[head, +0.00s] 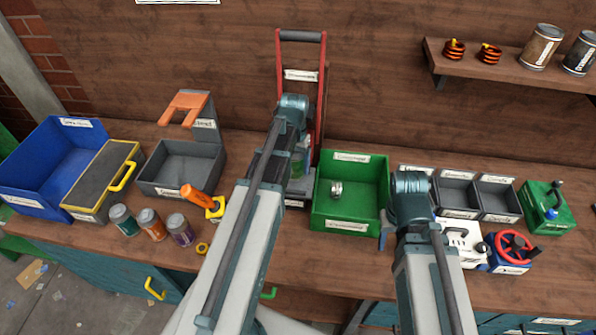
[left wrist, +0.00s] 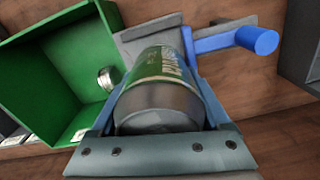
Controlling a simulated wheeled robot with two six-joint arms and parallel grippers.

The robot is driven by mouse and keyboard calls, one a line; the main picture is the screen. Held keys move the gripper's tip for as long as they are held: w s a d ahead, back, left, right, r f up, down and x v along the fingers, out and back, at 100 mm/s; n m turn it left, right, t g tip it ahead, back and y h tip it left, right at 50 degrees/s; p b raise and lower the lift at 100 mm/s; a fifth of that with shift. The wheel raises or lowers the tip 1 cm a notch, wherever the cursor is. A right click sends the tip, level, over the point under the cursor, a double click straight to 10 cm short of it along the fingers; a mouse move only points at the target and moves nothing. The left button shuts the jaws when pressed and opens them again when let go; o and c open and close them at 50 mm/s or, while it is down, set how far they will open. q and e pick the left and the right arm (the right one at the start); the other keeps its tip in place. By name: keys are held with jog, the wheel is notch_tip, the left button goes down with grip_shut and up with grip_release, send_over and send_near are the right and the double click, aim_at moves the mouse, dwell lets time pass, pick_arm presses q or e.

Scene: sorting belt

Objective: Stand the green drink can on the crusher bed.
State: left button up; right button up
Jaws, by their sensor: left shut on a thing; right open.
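The green drink can (head: 298,163) is mostly hidden behind my left arm in the head view. In the left wrist view, the can (left wrist: 165,80) lies between the two fingers, its grey end toward the camera. My left gripper (left wrist: 160,100) is shut on it. The crusher (head: 322,110) has a red frame and a dark top handle and stands at the back. The can is over or at the crusher's grey bed (head: 297,190); I cannot tell whether they touch. My right gripper (head: 388,232) is open and empty, right of the green bin.
The green bin (head: 349,157) with a small metal can (head: 336,189) stands right of the crusher. Grey trays (head: 458,190), a red-wheeled valve (head: 513,248) and a green box (head: 546,207) are at right.

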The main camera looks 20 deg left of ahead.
pick_arm(q)
jog(key=shift+s+f, duration=0.1)
jog(key=shift+f, duration=0.2)
jog(key=shift+f+b, duration=1.45)
jog(key=shift+b, duration=0.2)
jog(key=shift+f, duration=0.15)
jog(key=o, duration=1.1)
jog(key=shift+o, duration=0.2)
